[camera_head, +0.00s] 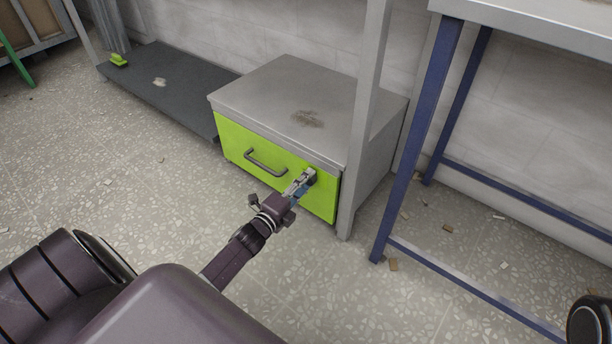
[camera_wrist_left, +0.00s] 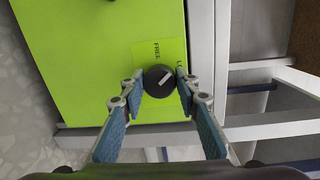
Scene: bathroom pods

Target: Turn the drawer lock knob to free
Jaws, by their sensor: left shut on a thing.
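The drawer (camera_head: 233,139) has a lime green front with a dark bar handle (camera_head: 266,162) and sits in a grey metal cabinet. The lock knob (camera_wrist_left: 158,80) is round and black with a pale pointer line that slants up to the right. It sits on a yellow-green label (camera_wrist_left: 165,50) with the word FREE, and a second word beside it is partly hidden. My left gripper (camera_wrist_left: 161,82) is shut on the knob, one blue-padded finger on each side. In the head view the left gripper (camera_head: 306,181) is at the right part of the drawer front and covers the knob there.
A grey upright post (camera_head: 363,120) stands right beside the cabinet's front corner. A table with blue legs (camera_head: 415,140) is to the right. A low dark shelf (camera_head: 165,85) is to the left. The speckled floor in front is open, with small scattered chips.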

